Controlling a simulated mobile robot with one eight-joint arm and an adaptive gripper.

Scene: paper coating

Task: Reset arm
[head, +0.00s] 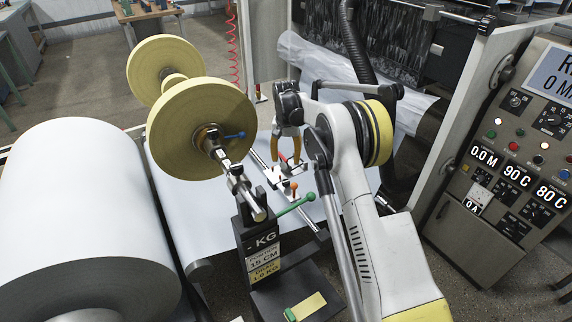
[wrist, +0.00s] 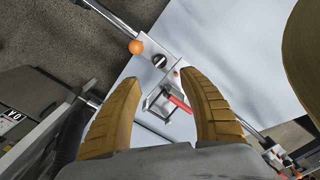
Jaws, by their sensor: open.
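My arm reaches up from the lower right of the head view and bends over the machine. My gripper (head: 288,158) points down above the white paper sheet. In the wrist view my gripper (wrist: 165,85) has two ribbed tan fingers spread apart with nothing between them. Below and beyond the fingertips is a metal bracket (wrist: 158,102) with a red lever (wrist: 178,102) and an orange knob (wrist: 136,47). The fingers appear apart from the bracket.
A large white paper roll (head: 80,215) lies at left. A yellow spool (head: 190,125) stands close left of my gripper. A green-knobbed lever (head: 298,204) and a scale box (head: 263,252) are below. A control panel (head: 520,140) is at right. A black hose (head: 365,60) hangs behind my arm.

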